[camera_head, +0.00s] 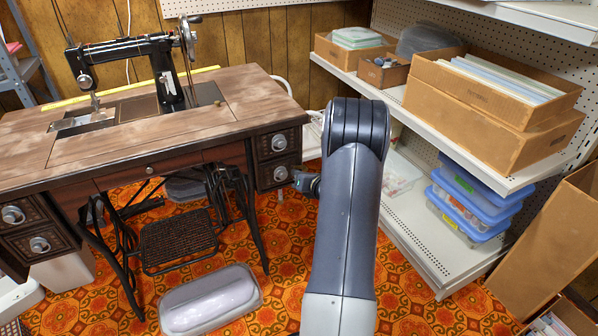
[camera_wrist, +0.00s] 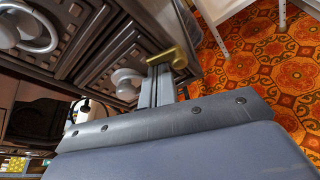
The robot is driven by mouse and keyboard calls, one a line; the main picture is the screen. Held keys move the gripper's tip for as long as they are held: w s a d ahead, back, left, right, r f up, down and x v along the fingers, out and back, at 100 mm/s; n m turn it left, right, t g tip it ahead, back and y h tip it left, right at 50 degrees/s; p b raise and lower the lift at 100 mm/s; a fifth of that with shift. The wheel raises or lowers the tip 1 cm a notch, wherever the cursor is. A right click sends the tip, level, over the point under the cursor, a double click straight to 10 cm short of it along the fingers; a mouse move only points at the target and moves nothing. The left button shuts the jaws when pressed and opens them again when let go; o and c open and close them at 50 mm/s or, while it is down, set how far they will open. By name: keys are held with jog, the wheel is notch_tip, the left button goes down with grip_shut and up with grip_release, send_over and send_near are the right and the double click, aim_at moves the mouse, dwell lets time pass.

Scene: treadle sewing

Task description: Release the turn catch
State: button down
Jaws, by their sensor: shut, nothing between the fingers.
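A small brass turn catch (camera_wrist: 170,57) shows in the wrist view at the edge of a dark carved drawer front. My gripper (camera_wrist: 158,72) is shut, with its fingertips right at the catch; I cannot tell whether they touch it. In the head view my gripper (camera_head: 298,178) is beside the lower right drawer of the sewing table, mostly hidden by my arm. The catch cannot be made out there. The lower drawer's round metal knob (camera_head: 280,174) shows, and a pale knob (camera_wrist: 127,80) is left of my fingers in the wrist view.
The wooden sewing table (camera_head: 180,140) carries a black sewing machine (camera_head: 122,50). Its iron treadle (camera_head: 180,240) is below, with a grey case (camera_head: 210,300) on the orange patterned floor. A white shelf unit (camera_head: 430,240) with boxes stands close on the right.

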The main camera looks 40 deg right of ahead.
jog(key=m+y+p, duration=0.1)
jog(key=m+p, duration=0.1)
jog(key=r+m+t+p, duration=0.1)
jog(key=m+p, duration=0.1)
jog(key=shift+d+r+y, duration=0.1)
jog(key=shift+r+y, duration=0.2)
jog(key=shift+y, duration=0.1)
jog(key=m, duration=0.1)
jog(key=m+t+p, duration=0.1)
jog(key=shift+s+d+r+m+y+p, duration=0.1)
jog(key=shift+d+r+m+y+p, duration=0.1)
jog(key=shift+r+m+y+p, duration=0.1)
jog(key=m, duration=0.1)
jog(key=m+t+p, duration=0.1)
jog(key=shift+d+r+m+y, duration=0.15)
jog(key=shift+d+m+y, duration=0.15)
jog(key=shift+m, duration=0.1)
jog(key=shift+s, duration=0.2)
jog(key=s+p, duration=0.1)
jog(key=s, duration=0.9)
jog(key=shift+s+d+r+p, duration=0.2)
jog(key=shift+s+d+p, duration=0.05)
jog(key=shift+d+p, duration=0.2)
